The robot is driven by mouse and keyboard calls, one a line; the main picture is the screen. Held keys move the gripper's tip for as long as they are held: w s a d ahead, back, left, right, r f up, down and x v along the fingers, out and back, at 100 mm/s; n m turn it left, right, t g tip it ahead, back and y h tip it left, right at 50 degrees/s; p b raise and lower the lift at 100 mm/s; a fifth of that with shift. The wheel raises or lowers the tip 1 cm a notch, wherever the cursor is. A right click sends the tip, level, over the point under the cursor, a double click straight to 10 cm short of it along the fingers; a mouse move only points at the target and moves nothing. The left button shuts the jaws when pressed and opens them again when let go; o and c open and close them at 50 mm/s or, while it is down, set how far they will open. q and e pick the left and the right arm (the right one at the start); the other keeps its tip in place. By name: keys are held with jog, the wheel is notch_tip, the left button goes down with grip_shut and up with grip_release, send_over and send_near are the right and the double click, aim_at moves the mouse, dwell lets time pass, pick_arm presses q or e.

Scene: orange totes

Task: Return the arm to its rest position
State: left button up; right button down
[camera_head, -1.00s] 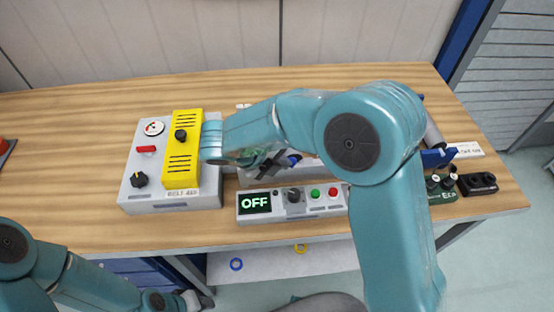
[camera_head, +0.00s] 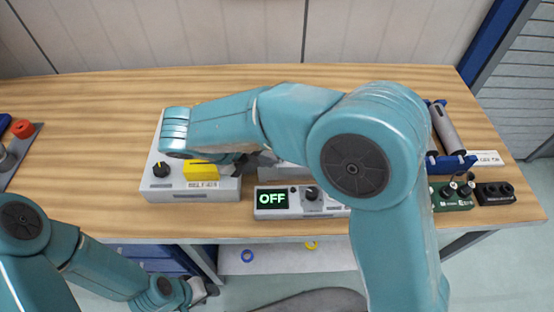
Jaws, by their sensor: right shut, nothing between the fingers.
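My right arm reaches left across the bench, bent at a large elbow joint in the middle right. My left arm is low at the left, in front of the bench. Its gripper (camera_head: 203,291) shows only in part, and its jaws are unclear.
A grey box with an OFF display (camera_head: 272,199) stands on the wooden bench (camera_head: 90,120), partly behind my right arm. A grey cylinder in a blue holder (camera_head: 446,162) and small dark modules (camera_head: 494,193) stand at the right. A red button (camera_head: 23,128) is at far left.

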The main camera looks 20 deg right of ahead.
jog(key=shift+v, duration=0.8)
jog(key=shift+s, duration=0.1)
